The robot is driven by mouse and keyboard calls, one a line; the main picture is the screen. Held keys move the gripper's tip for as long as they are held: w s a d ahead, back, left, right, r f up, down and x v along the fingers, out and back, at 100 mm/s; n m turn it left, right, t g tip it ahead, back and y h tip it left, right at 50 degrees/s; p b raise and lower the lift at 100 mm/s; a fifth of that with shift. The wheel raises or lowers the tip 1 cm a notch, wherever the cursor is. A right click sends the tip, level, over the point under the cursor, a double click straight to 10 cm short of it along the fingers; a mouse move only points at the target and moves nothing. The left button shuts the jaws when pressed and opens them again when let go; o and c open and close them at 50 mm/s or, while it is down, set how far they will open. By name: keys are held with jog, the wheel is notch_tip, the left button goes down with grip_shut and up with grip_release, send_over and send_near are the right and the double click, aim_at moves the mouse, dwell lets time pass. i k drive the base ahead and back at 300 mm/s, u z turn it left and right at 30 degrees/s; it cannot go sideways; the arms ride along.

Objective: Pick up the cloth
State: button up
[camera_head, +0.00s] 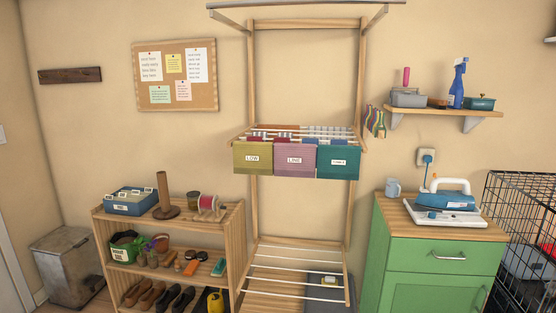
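A colourful striped cloth (374,121) hangs at the left end of the small wall shelf, close to the right side of the wooden rack. What it hangs from is too small to tell. Folded fabric-like items (328,131) also lie on the rack's upper level, behind the hanging bins, and are partly hidden. My gripper is not in view.
The wooden rack (250,200) holds olive, pink and teal bins (339,163). The wall shelf (446,112) carries a spray bottle (458,83). A green cabinet (427,262) with an iron (445,200) stands below. A shoe shelf (238,243) stands left, a wire cage (522,235) right.

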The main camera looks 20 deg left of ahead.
aim_at(249, 158)
jog(key=u, duration=0.55)
jog(key=i, duration=0.95)
jog(key=u, duration=0.55)
